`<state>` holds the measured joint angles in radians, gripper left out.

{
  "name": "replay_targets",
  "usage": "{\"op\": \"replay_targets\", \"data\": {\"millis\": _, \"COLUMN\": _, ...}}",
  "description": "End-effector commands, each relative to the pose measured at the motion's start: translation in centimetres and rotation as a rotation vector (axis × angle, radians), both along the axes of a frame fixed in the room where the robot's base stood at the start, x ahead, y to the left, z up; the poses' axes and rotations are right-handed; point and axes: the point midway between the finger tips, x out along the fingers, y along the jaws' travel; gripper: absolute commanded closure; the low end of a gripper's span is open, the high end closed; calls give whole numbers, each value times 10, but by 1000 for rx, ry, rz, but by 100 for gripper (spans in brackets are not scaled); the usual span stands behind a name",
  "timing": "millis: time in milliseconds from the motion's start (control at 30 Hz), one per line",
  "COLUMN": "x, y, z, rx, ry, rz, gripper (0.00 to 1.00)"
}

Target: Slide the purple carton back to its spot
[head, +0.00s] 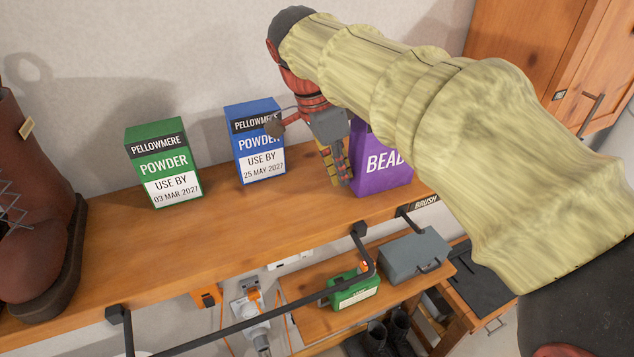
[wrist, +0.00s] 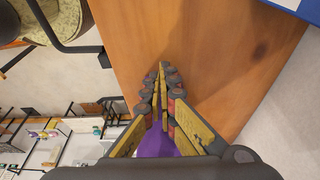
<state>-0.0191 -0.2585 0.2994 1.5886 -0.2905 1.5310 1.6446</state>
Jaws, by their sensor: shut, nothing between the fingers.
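The purple carton (head: 384,172) stands upright on the wooden shelf, with white letters reading "BEAD" partly visible. My sleeved arm and gripper hide its top and part of its left side. My gripper (head: 343,182) is shut with nothing between its fingers, pointing down at the left side of the carton. I cannot tell whether it touches the carton. In the wrist view the shut fingertips (wrist: 162,68) show over bare shelf, and a bit of the purple carton (wrist: 158,143) shows between the finger bases.
A blue powder carton (head: 262,165) and a green powder carton (head: 165,175) stand left on the wooden shelf (head: 200,240). A brown boot (head: 35,200) is at the far left. A black rail (head: 270,322) runs below the front edge. Bare shelf lies between the blue carton and my gripper.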

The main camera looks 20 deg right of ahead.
Motion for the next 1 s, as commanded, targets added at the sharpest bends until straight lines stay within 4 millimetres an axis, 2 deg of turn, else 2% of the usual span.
{"op": "replay_targets", "data": {"millis": 100, "x": -2, "y": -28, "z": -1, "rx": -1, "ry": -1, "rz": -7, "gripper": 100}}
{"op": "replay_targets", "data": {"millis": 533, "x": -5, "y": -117, "z": 0, "rx": -1, "ry": 1, "rz": -5, "gripper": 100}}
{"op": "replay_targets", "data": {"millis": 700, "x": -6, "y": -132, "z": 0, "rx": -1, "ry": 1, "rz": -1, "gripper": 100}}
{"op": "replay_targets", "data": {"millis": 1000, "x": -6, "y": -133, "z": 0, "rx": -1, "ry": 0, "rz": 0, "gripper": 100}}
